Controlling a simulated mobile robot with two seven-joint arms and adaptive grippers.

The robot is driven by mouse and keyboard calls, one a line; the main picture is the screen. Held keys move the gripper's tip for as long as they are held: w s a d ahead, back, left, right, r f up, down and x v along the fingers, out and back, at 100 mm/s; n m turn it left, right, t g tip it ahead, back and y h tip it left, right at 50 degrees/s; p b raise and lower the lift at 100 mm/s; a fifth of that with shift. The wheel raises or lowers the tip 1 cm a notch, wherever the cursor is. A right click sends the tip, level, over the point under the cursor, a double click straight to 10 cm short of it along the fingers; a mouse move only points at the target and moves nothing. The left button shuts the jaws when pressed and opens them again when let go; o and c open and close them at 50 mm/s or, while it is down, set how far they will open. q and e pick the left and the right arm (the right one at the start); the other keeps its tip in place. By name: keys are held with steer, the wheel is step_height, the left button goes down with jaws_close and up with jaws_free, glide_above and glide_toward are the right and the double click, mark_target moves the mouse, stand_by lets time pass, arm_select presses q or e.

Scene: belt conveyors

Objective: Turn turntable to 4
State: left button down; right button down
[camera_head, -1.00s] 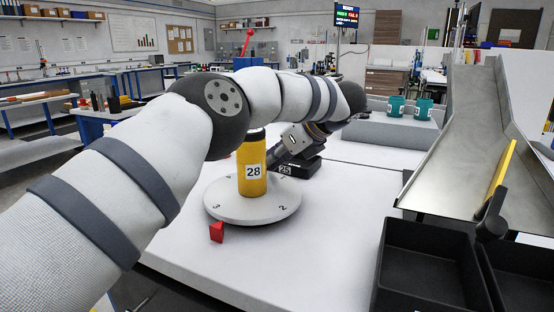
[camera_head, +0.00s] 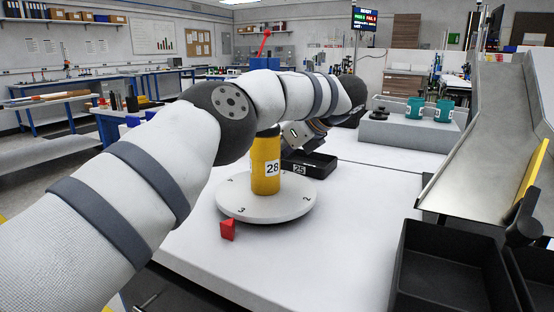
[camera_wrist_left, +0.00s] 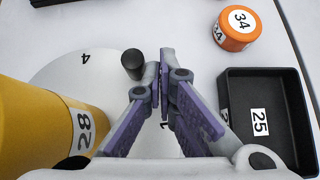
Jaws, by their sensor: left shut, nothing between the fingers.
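The white turntable (camera_head: 262,208) stands on the white table. Its label 3 is at the front, slightly right of the red marker (camera_head: 228,230); label 2 is at the right, and a small label shows at the left rim. A yellow cylinder marked 28 (camera_head: 265,165) stands upright on it. In the left wrist view, label 4 shows on the turntable (camera_wrist_left: 62,62), and a black peg (camera_wrist_left: 132,64) stands beside my left gripper (camera_wrist_left: 160,72). The gripper is shut and empty, close right of the peg; contact is unclear. My right gripper is out of view.
A black tray marked 25 (camera_wrist_left: 284,128) lies beside the turntable. An orange can marked 34 (camera_wrist_left: 236,28) stands behind it. Teal cups (camera_head: 414,109) sit on a grey block. A metal chute (camera_head: 478,130) and black bins (camera_head: 450,265) are at the right.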

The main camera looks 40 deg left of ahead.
arm_select(q)
steer(key=shift+a+f, duration=0.1)
steer(key=shift+f, duration=0.1)
steer(key=shift+s+a+r+n+g+b, duration=0.1)
steer(key=shift+s+a+n+g+b, duration=0.15)
steer(key=shift+n+g+b, duration=0.2)
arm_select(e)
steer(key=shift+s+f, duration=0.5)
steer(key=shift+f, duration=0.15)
arm_select(q)
steer(key=shift+s+a+r+n+g+b, duration=0.1)
steer(key=shift+s+a+n+g+b, duration=0.15)
steer(key=shift+n+b, duration=0.1)
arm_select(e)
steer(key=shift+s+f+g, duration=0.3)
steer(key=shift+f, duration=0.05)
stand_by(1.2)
arm_select(q)
steer(key=shift+w, duration=0.1)
